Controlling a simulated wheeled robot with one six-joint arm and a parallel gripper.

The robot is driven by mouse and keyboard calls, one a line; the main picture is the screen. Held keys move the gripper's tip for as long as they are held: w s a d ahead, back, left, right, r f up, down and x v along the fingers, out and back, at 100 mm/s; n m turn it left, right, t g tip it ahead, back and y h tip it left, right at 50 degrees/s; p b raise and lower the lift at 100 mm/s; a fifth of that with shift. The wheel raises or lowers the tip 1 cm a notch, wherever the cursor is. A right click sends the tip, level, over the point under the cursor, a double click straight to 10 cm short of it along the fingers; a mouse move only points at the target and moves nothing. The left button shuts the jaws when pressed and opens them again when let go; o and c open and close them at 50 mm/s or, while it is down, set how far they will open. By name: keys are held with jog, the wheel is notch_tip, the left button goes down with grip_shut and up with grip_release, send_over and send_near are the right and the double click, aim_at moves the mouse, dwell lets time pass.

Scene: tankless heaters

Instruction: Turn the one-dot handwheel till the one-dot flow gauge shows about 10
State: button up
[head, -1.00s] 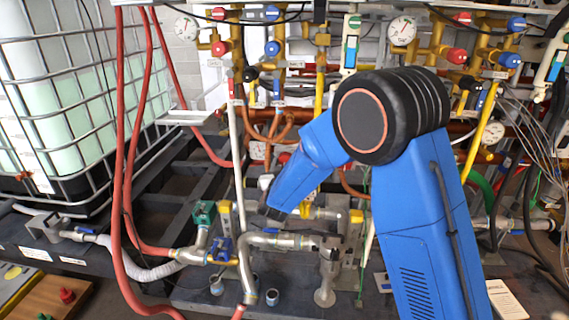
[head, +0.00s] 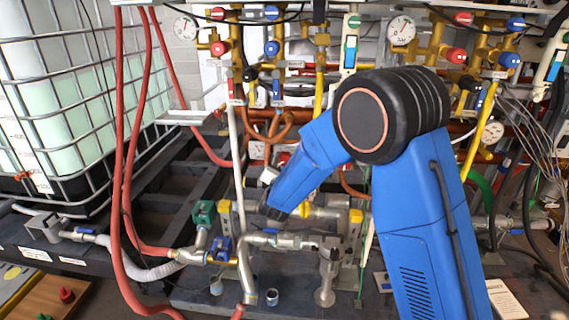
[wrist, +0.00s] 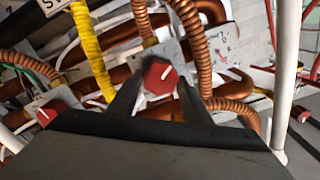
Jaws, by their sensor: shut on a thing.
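In the wrist view, a red handwheel (wrist: 160,77) with a white pointer mark sits between the two dark fingers of my gripper (wrist: 161,84). My gripper is shut on it. I cannot make out dots that tell which handwheel it is. A white dial or plate with a red mark (wrist: 222,48) is right of it, partly hidden by a ribbed copper hose; its reading is not legible. In the head view my blue arm reaches down to the left among the pipes, and my fingers are not clearly visible. A small gauge (head: 258,151) there is too small to read.
Another red handwheel (wrist: 47,112) is at left in the wrist view. Copper hoses (wrist: 190,45), a yellow hose (wrist: 92,55) and a white pipe (wrist: 283,90) crowd the gripper. In the head view, round gauges (head: 402,30) and red hoses (head: 120,160) surround the arm.

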jog(key=shift+d+f+m, duration=0.1)
jog(key=shift+m, duration=1.8)
jog(key=o, duration=0.8)
jog(key=s, duration=1.7)
jog(key=shift+s+a, duration=0.2)
jog(key=shift+a, duration=0.05)
